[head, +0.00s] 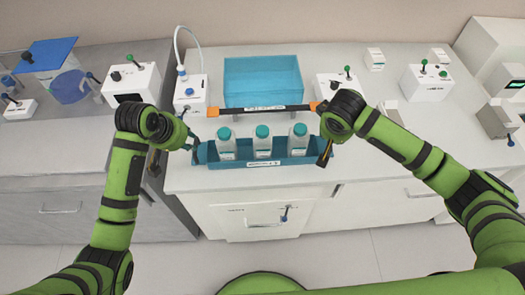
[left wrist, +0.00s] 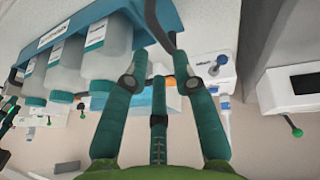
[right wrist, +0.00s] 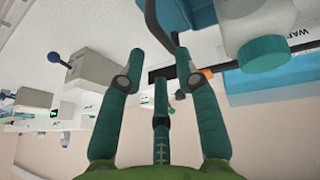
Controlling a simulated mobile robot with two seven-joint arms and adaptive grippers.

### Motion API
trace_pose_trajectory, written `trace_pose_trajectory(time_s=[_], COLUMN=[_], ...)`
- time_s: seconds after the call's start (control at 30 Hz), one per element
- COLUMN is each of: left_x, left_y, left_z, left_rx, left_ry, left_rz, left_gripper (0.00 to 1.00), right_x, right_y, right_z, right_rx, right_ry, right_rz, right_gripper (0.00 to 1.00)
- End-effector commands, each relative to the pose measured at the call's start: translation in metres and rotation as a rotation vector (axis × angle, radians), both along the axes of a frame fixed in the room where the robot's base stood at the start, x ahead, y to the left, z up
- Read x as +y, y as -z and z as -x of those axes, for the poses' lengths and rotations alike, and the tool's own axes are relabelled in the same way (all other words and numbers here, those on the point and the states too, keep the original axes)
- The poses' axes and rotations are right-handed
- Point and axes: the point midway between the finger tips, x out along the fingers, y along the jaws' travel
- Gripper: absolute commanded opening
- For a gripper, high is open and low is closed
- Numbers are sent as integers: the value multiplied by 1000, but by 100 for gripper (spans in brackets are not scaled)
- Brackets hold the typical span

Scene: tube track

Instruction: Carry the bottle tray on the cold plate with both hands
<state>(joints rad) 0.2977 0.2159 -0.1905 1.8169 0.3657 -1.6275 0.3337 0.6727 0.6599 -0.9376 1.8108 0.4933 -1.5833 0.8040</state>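The bottle tray (head: 220,160) is a long blue tray with three clear, teal-capped bottles (head: 263,146), standing upright near the bench's front edge. My left gripper (head: 195,148) is at its left end and my right gripper (head: 326,152) at its right end. The tray end (left wrist: 150,15) and bottles (left wrist: 108,45) also show in the left wrist view; the tray (right wrist: 240,90) and a bottle cap (right wrist: 263,52) show in the right wrist view. I cannot clearly identify the cold plate.
A dark bar with orange ends (head: 285,108) lies just behind the tray. A clear blue box (head: 262,75) stands behind it. White devices (head: 190,95) and (head: 335,87) flank the box. More instruments (head: 426,82) stand at the right. Cabinet fronts are below the bench.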

Motion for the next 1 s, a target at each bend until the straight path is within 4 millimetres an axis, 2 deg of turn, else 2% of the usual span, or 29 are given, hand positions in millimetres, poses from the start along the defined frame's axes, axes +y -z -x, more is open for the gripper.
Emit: trace_pose_trajectory(time_s=[0.27, 0.37, 0.7, 1.0], left_x=[0, -2, -11, -13], left_y=[2, 10, 53, 65], left_z=[0, -3, -21, -27], left_rx=[1, 3, 4, 0], left_ry=[0, 0, 0, 1], left_rz=[0, 0, 0, -2], left_gripper=[27, 27, 27, 27], right_x=[0, -1, -9, -11], right_y=[2, 10, 53, 64], right_z=[0, -4, -22, -27], right_rx=[1, 1, 1, -1], right_ry=[-1, -1, -1, -4], right_rz=[-1, -2, -1, -2], right_gripper=[33, 33, 33, 33])
